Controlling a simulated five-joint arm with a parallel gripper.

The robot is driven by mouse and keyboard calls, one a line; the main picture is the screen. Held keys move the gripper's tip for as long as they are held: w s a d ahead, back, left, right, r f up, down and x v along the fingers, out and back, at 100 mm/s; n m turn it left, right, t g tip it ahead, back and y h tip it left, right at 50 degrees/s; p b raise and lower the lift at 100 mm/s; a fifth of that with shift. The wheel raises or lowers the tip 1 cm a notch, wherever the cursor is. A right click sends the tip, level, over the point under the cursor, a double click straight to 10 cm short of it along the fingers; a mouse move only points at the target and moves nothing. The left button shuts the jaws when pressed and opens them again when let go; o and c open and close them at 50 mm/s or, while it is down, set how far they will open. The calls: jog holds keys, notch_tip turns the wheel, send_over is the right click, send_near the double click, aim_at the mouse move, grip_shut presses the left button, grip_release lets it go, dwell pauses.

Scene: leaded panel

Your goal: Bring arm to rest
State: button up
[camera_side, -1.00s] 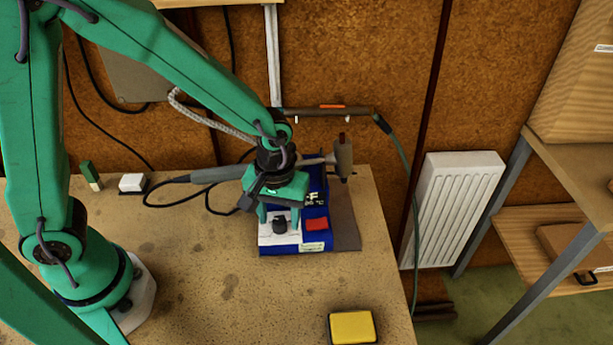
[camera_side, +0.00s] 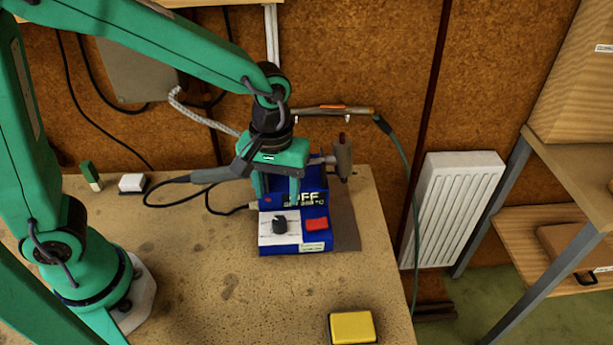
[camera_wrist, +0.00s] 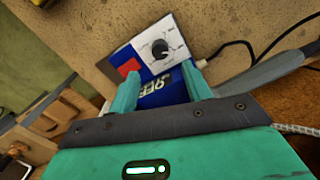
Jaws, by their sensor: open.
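My green gripper (camera_side: 277,192) is open and empty. I cannot tell whether the fingers touch the station.
A soldering iron (camera_side: 205,175) with a dark cable lies left of the station. A yellow sponge (camera_side: 352,327) sits at the front edge. The front middle of the workbench (camera_side: 215,290) is clear.

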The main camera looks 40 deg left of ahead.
jog(key=shift+a+r, duration=0.35)
jog(key=shift+r, duration=0.1)
jog(key=s+a+r+m+t, duration=0.5)
jog(key=s+a+r, duration=0.4)
jog(key=a, duration=0.4)
jog(key=shift+s+r+m+t, duration=0.3)
jog(key=shift+s+r+m, duration=0.1)
jog(key=shift+r, duration=0.35)
